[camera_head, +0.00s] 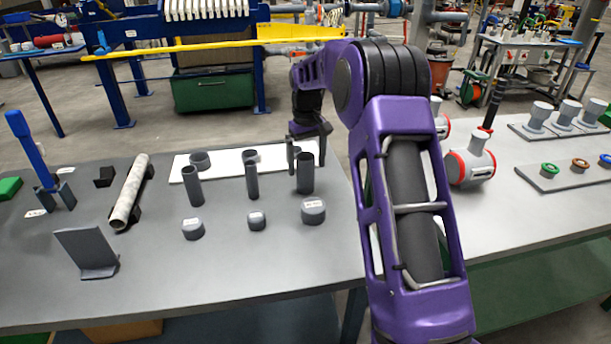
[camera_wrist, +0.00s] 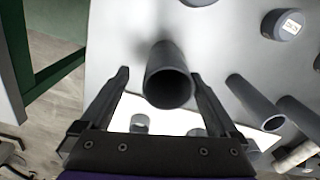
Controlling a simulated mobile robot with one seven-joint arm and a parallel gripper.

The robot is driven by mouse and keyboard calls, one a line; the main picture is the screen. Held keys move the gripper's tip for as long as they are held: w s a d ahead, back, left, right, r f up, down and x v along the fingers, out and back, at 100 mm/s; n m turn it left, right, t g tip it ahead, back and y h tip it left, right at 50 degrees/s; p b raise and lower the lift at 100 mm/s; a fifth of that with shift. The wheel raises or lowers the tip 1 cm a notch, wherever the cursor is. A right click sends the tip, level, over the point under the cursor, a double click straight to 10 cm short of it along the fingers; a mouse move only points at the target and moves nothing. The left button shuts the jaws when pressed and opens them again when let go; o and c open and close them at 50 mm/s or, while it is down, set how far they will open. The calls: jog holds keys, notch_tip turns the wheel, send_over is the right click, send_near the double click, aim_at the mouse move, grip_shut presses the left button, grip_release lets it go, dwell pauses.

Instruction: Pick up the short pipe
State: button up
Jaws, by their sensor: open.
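Three dark grey pipes stand upright on the grey table in the head view: a left one (camera_head: 194,188), a middle one (camera_head: 252,181) and a right one (camera_head: 306,180). They look similar in height, and I cannot tell which is the short pipe. My gripper (camera_head: 307,151) is open, pointing down over the right pipe. In the wrist view the same pipe (camera_wrist: 167,72) stands between my open fingertips (camera_wrist: 160,76), its open rim facing the camera. It is closer to the right finger; contact is not clear. The other two pipes (camera_wrist: 254,100) lie to the right there.
Several labelled grey caps, one of them (camera_head: 313,211) in front of the right pipe, stand on the table. A white plate (camera_head: 225,176) with grey rings lies behind the pipes. A mottled long tube (camera_head: 129,192) rests in cradles at left, near a grey bracket (camera_head: 87,252).

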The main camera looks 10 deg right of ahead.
aim_at(305, 179)
jog(key=f, duration=0.3)
jog(key=s+f+b, duration=0.1)
jog(key=shift+a+f, duration=0.15)
jog(key=shift+a, duration=0.1)
jog(key=shift+f, duration=0.55)
jog(key=shift+w+r, duration=0.1)
jog(key=c, duration=1.5)
